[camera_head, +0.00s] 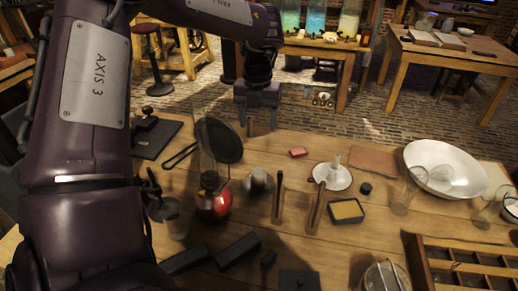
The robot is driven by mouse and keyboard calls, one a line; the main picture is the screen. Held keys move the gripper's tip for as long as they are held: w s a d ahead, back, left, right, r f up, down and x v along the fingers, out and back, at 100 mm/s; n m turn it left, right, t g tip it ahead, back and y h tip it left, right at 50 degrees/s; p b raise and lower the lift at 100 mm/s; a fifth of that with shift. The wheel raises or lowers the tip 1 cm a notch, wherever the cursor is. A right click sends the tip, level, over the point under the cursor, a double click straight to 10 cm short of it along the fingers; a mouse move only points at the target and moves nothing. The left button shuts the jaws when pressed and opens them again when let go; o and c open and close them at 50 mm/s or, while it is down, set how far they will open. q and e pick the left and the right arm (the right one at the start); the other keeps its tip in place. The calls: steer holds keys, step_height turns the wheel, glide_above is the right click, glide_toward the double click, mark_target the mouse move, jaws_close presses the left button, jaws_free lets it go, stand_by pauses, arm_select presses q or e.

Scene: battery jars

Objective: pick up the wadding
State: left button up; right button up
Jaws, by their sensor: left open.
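My left gripper (257,120) hangs pointing down over the far edge of the wooden table (330,250), near its back left. Its fingers are apart, with no held object visible between them. I cannot pick out the wadding for certain. A grey rounded lump (258,183) sits mid-table, nearer to me than the gripper; I cannot tell what it is. A small red block (298,152) lies to the right of the gripper. My right gripper is not in view.
A red-based lamp (213,203) with a dark disc stands left of the lump. Upright tubes (278,200), a white candle dish (332,177), a yellow-filled tin (346,211), a white bowl (446,168), glass jars (404,194) and a compartment tray (470,262) crowd the right.

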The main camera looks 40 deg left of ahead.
arm_select(q)
steer(key=b, duration=1.1)
glide_above(259, 169)
steer(key=f, duration=1.2)
steer(key=shift+w+a+f, duration=0.1)
steer(key=shift+w+a, duration=0.1)
steer(key=shift+a, duration=0.15)
steer(key=shift+f+b, duration=0.3)
steer(key=shift+f, duration=0.65)
steer(key=f, duration=0.6)
steer(key=shift+w+d+f+b, duration=0.1)
steer(key=shift+d+f+b, duration=0.15)
steer(key=shift+d+b, duration=0.1)
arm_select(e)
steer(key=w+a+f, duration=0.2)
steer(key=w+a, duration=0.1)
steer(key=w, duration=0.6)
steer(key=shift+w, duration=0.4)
arm_select(q)
steer(key=shift+f, duration=0.1)
steer(key=shift+c, duration=0.4)
steer(key=shift+s, duration=0.25)
steer(key=c, duration=1)
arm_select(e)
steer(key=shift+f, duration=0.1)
